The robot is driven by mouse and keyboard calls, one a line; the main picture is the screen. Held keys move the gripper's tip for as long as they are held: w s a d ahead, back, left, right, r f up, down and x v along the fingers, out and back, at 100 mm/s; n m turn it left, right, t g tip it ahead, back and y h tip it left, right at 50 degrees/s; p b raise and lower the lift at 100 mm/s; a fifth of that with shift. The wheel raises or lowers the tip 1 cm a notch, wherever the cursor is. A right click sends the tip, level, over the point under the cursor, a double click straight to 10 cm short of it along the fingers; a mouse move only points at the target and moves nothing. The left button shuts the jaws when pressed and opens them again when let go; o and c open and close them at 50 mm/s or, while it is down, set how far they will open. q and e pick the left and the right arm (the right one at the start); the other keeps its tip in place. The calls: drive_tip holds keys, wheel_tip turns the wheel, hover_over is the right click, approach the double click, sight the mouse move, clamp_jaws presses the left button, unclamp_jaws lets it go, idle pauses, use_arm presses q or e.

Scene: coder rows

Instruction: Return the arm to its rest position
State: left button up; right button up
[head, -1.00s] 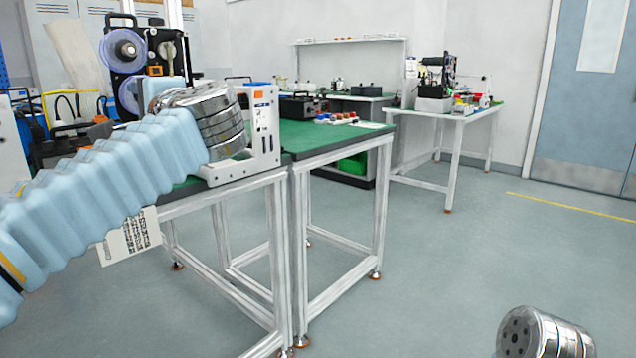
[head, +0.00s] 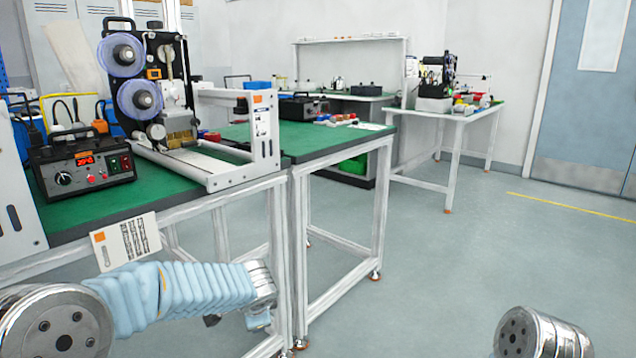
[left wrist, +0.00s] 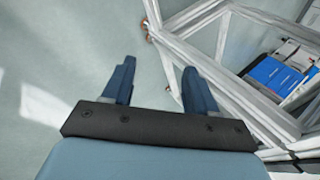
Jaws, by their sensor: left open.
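My left arm (head: 180,290), in a pale blue ribbed sleeve, is low in front of the green-topped workbench (head: 70,208) in the head view. Its gripper end is lower than the bench top, beside the bench legs, and the fingers are not clear in the head view. In the left wrist view my left gripper (left wrist: 160,85) is open with its two blue fingers apart. My right gripper is not in view; only a metal joint of my own shows at the bottom right.
White bench legs (left wrist: 190,55) stand close to the right of the left gripper in the left wrist view. A coding machine (head: 145,90) and a black control box (head: 82,163) stand on the bench. A paper tag (head: 125,241) hangs at its front edge. Open floor (head: 450,270) lies right.

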use_arm(q)
drive_tip(key=s+d+f+n+g+h, duration=0.1)
drive_tip(key=s+f+g+h, duration=0.1)
drive_tip(key=s+f, duration=0.35)
drive_tip(key=s+d+f+n+g+h, duration=0.1)
drive_tip(key=s+d+f+n+g, duration=0.1)
drive_tip(key=f, duration=0.7)
drive_tip(key=s+f+n+g+h+p, duration=0.1)
drive_tip(key=s+f+n, duration=0.5)
drive_tip(key=s, duration=0.5)
drive_tip(key=s+f+n+g+h+p, duration=0.1)
drive_tip(key=s+f+n+h, duration=0.1)
drive_tip(key=s+f+n, duration=0.4)
drive_tip(key=s+f, duration=0.3)
drive_tip(key=s, duration=0.2)
drive_tip(key=shift+s+a+n, duration=0.15)
drive_tip(key=shift+a+n, duration=0.05)
drive_tip(key=shift+n, duration=0.2)
